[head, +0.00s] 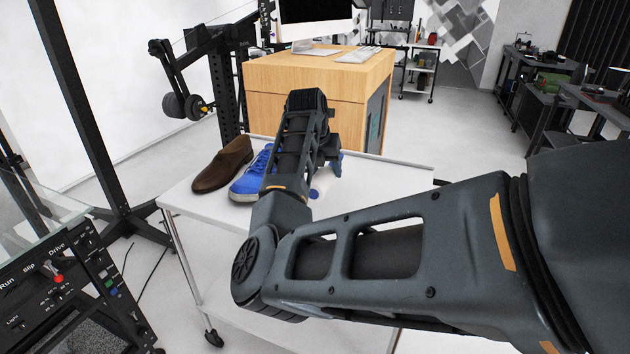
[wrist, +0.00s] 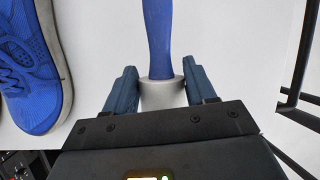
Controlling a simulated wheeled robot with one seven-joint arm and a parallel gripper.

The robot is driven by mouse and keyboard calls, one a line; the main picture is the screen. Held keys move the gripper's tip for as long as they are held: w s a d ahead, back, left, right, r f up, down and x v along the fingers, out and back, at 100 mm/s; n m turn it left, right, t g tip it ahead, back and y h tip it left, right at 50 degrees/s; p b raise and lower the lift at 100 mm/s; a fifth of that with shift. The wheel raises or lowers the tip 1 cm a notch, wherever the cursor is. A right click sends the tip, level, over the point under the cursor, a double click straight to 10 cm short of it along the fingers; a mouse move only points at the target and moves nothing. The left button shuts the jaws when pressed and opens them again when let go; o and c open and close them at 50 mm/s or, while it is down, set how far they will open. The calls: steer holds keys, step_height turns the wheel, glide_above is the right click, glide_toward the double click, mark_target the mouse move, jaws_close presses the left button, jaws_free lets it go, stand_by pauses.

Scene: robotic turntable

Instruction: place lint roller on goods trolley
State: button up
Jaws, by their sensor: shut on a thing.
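The lint roller shows in the wrist view with a blue handle (wrist: 158,40) and a pale roller head (wrist: 162,95). My gripper (wrist: 160,70) is shut on the pale head, one blue finger on each side. In the head view my arm hides most of the gripper; only a small pale and blue part of the lint roller (head: 318,188) shows beside it. The goods trolley (head: 210,222) has a white top, which also fills the wrist view's background (wrist: 235,60). The roller is over this top; whether it touches it I cannot tell.
A blue shoe (head: 246,186) stands on the trolley left of my gripper, also in the wrist view (wrist: 28,70). A brown shoe (head: 222,166) is further left. A wooden desk (head: 315,80) stands behind. The trolley's right side looks clear.

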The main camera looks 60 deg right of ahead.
steer(key=w+d+f, duration=0.2)
steer(key=w, duration=0.1)
steer(key=w+f, duration=0.1)
steer(key=shift+w+d+f, duration=0.1)
steer(key=shift+w+d, duration=0.05)
steer(key=shift+d, duration=0.25)
steer(key=shift+f+p, duration=0.45)
steer(key=shift+f, duration=1.6)
steer(key=shift+f, duration=0.1)
steer(key=o, duration=1)
steer(key=b+v, duration=0.1)
steer(key=v, duration=1.1)
